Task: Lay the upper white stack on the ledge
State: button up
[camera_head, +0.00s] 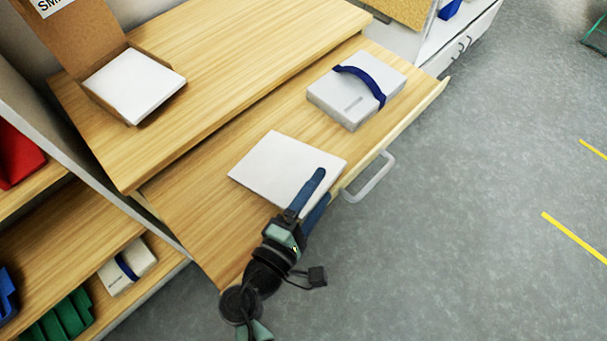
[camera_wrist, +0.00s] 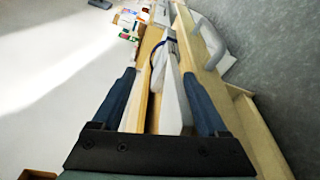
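One white stack (camera_head: 135,80) lies in an open cardboard box (camera_head: 105,100) on the upper wooden surface. A second white stack (camera_head: 280,165) is at the pulled-out lower wooden ledge (camera_head: 195,205), near its front edge. My gripper (camera_head: 313,190) is at this stack's front corner, one finger over its top. In the wrist view the stack (camera_wrist: 172,100) shows edge-on between the two fingers (camera_wrist: 160,85), closer to the right finger, with a gap to the left one. The gripper looks open. Whether the stack touches the ledge is unclear.
A grey-white box with a blue strap (camera_head: 357,90) stands farther back on the ledge. A metal handle (camera_head: 369,178) sticks out from the ledge front. Lower shelves at left hold a strapped box (camera_head: 127,266) and green bins (camera_head: 62,320). The ledge's left part is clear.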

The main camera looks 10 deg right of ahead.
jog(key=shift+s+d+r, duration=0.15)
jog(key=shift+s+d, duration=0.15)
jog(key=shift+s, duration=0.15)
notch_tip(320, 180, up, 6)
jog(key=s+d+p, duration=0.1)
jog(key=s+p, duration=0.1)
jog(key=p, duration=0.3)
jog(key=shift+s+d+p, duration=0.15)
jog(key=shift+d+p, duration=0.15)
jog(key=shift+d, duration=0.05)
dwell(0.3)
